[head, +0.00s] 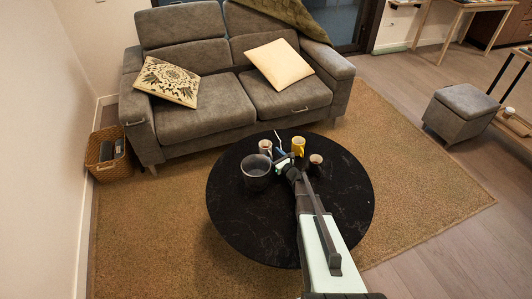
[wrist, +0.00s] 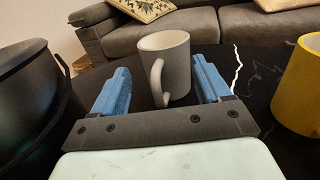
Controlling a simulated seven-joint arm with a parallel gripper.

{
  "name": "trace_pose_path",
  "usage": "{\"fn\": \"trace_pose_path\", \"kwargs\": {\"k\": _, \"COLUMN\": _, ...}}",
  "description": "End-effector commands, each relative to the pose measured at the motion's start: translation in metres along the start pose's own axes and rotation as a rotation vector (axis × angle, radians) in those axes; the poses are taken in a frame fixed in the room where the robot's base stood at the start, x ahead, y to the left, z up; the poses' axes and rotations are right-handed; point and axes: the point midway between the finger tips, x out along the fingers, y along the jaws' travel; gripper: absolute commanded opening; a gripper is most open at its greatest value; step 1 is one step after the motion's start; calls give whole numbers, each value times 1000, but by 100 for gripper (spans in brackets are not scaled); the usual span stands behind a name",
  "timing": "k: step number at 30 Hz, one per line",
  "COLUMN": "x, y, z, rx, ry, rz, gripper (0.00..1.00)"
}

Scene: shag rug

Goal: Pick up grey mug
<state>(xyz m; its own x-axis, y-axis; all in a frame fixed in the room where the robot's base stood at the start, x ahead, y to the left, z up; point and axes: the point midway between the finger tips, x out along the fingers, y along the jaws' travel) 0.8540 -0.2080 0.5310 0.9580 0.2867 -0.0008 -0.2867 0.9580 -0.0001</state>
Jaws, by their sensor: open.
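The grey mug (wrist: 172,62) stands upright on the black round table, its handle facing my gripper. It also shows in the head view as a small pale mug (head: 265,146) near the table's far side. My gripper (wrist: 161,70) is open, with one blue finger on each side of the mug in the wrist view. The handle and lower mug appear between the fingers; the mug's body is at or just beyond the fingertips. I cannot tell whether either finger touches it. In the head view my gripper (head: 279,150) is just right of the mug.
A dark pot (head: 256,172) stands close on the left, also large in the wrist view (wrist: 28,105). The black table (head: 335,205) is clear toward the front. A grey sofa (head: 215,90) stands behind.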

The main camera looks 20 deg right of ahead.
Motion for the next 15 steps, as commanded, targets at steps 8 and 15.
{"fn": "trace_pose_path", "kwargs": {"k": 8, "x": 22, "y": 0, "z": 0, "rx": 0, "ry": -1, "rz": -1, "gripper": 76}}
{"fn": "trace_pose_path", "kwargs": {"k": 15, "x": 21, "y": 0, "z": 0, "rx": 0, "ry": -1, "rz": 0, "gripper": 67}}
